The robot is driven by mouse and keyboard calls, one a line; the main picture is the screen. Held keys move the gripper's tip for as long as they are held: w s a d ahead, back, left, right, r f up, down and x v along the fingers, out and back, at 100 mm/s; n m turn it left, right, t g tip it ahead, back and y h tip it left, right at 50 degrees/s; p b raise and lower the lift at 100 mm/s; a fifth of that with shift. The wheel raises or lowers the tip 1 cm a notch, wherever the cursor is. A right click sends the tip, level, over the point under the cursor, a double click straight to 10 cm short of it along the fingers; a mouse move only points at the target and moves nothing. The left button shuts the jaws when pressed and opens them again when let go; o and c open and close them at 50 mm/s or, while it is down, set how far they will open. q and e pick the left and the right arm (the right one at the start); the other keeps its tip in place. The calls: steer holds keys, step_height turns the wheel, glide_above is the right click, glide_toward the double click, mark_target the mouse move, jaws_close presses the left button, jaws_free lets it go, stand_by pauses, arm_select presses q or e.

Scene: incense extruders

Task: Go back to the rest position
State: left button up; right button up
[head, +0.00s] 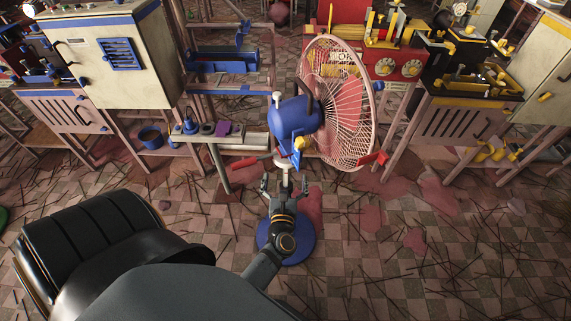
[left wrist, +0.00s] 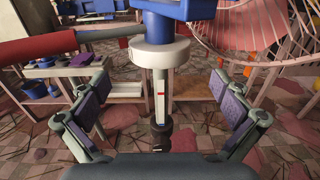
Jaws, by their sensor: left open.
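My left gripper (head: 284,187) is in front of the pole of a standing fan with a blue motor housing (head: 287,118) and a pinkish wire cage (head: 340,100). In the left wrist view its two fingers (left wrist: 160,115) are spread wide, with purple pads. The fan's pole (left wrist: 160,88) and white collar (left wrist: 160,55) show between and beyond them. Nothing is held between the fingers. I cannot tell how far the pole is from the fingertips. My right gripper is in neither view.
The fan's round blue base (head: 299,246) is on the checkered floor beneath my arm. A cream cabinet (head: 135,75) stands left, and a red and yellow machine (head: 385,62) stands behind right. A narrow table (head: 205,138) is left of the fan. Thin sticks litter the floor at right.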

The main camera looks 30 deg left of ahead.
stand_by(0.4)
arm_select(q)
steer(key=s+d+f+m+g+h+p, duration=0.2)
steer(key=s+f+m+h+p, duration=0.15)
steer(key=f+m, duration=0.45)
steer(key=s+d+f+m+g+h+p, duration=0.1)
steer(key=s+d+f+m+h+p, duration=0.2)
steer(key=f+m, duration=0.45)
steer(key=s+d+f+m+g+h+p, duration=0.15)
steer(key=s+f+m+h, duration=0.35)
steer(key=m, duration=0.6)
steer(key=s+a+f+m+g+y+p, duration=0.1)
steer(key=s+a+f+m+g, duration=0.1)
steer(key=s+m, duration=0.3)
steer(key=s+a+f+m+g+p, duration=0.1)
steer(key=s+f+m+g, duration=0.3)
steer(key=s, duration=0.7)
steer(key=s+a+f+m+g+y+p, duration=0.1)
steer(key=s+a+f+m+g, duration=0.1)
steer(key=s+m, duration=0.5)
step_height(320, 180, down, 2)
steer(key=shift+s+a+f+g+y+p, duration=0.1)
steer(key=shift+s+a+g+y+p, duration=0.3)
steer(key=shift+s+g, duration=0.4)
steer(key=shift+w, duration=0.1)
